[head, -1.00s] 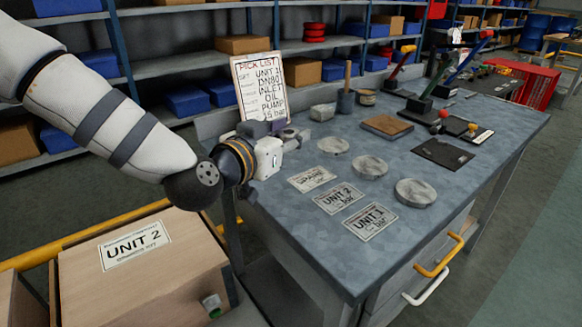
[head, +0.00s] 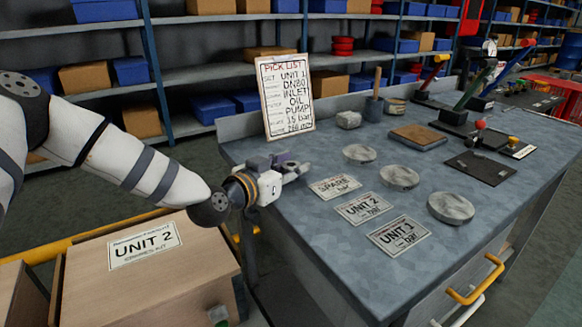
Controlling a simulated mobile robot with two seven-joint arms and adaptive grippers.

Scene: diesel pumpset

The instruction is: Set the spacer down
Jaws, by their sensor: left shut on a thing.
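My left gripper (head: 298,171) reaches in from the left over the near left edge of the bench (head: 300,215), low over its top beside the pick list board. It is shut on a small purple-grey piece (head: 284,158), which I take to be the spacer. The fingers and wrist hide much of it, and I cannot tell whether it touches the bench. My right gripper is not in view.
Three grey discs (head: 399,177) lie behind the SPARE (head: 335,187), UNIT 2 (head: 364,208) and UNIT 1 (head: 399,236) plates. The pick list board (head: 285,95) stands at the back left. A wooden UNIT 2 crate (head: 150,275) stands left of the bench.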

